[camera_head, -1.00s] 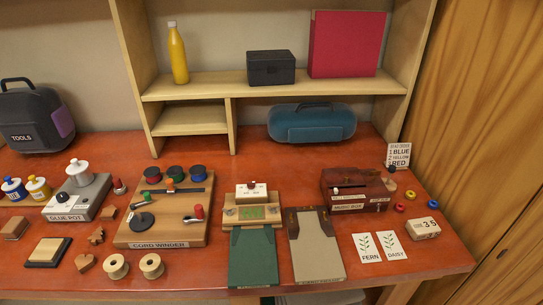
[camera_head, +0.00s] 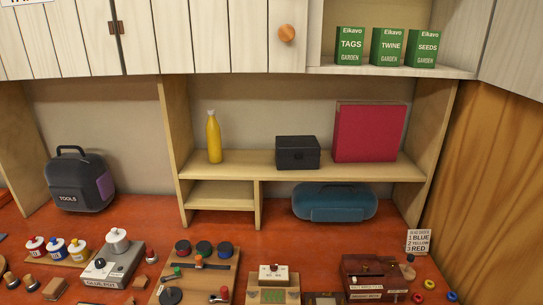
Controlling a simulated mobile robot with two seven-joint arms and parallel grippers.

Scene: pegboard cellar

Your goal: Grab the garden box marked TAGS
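The garden box marked TAGS (camera_head: 350,46) is a green carton with white lettering. It stands upright on the open white upper shelf (camera_head: 396,69) at the top right of the head view. It is the leftmost of three similar green boxes. The TWINE box (camera_head: 388,47) stands just to its right, and the SEEDS box (camera_head: 423,48) is at the right end. Narrow gaps separate the boxes. Neither of my grippers shows in the head view.
A white cabinet door with a round wooden knob (camera_head: 287,33) is left of the open shelf. Below, a wooden shelf (camera_head: 290,160) holds a yellow bottle (camera_head: 214,138), a black box (camera_head: 298,153) and a red binder (camera_head: 369,132). The red workbench (camera_head: 225,240) is crowded with tools.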

